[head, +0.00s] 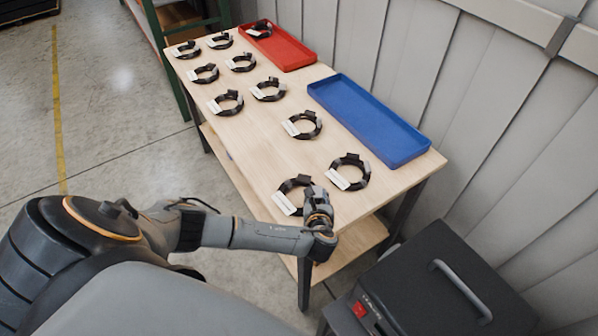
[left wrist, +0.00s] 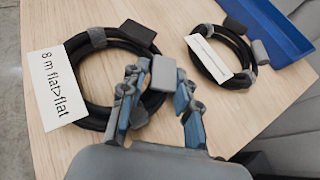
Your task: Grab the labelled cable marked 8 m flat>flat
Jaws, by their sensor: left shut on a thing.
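The cable marked 8 m flat>flat (left wrist: 97,113) is a black coil with grey straps and dark end blocks. Its white label (left wrist: 57,90) reads clearly in the left wrist view. In the head view the coil (head: 290,186) lies at the near end of the wooden table, partly hidden by my left gripper (head: 317,201). In the left wrist view my left gripper (left wrist: 161,78) is shut on the right side of this coil, its fingers either side of a grey end block. The coil appears to rest on the tabletop. My right gripper is not in view.
Another labelled coil (head: 361,179) lies close to the right. Several similar coils stretch along the table (head: 270,145). A blue tray (head: 375,130) is empty; a red tray (head: 285,54) holds one coil. A grey wall stands behind, and a black case (head: 425,285) stands at the near right.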

